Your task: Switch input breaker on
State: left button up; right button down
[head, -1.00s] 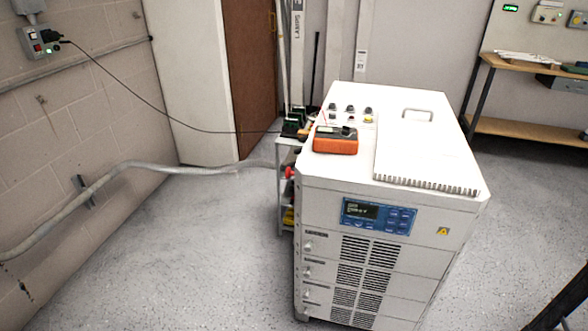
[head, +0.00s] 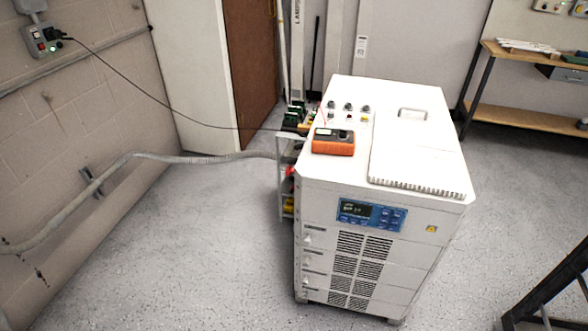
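A large white cabinet (head: 385,255) with a blue display panel (head: 371,214) stands in the middle of the head view. A red knob or switch (head: 289,171) shows at its upper left edge, partly hidden. I cannot tell which of these is the input breaker. Neither of my grippers is in view.
An orange meter (head: 333,142) lies on the cabinet top. A wooden shelf (head: 515,126) stands back right. The floor (head: 190,255) at front left is clear.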

aim_at(292, 160)
jog(key=i+j, duration=0.6)
jog(key=j, duration=0.25)
jog(key=i+j, duration=0.6)
jog(key=j, duration=0.25)
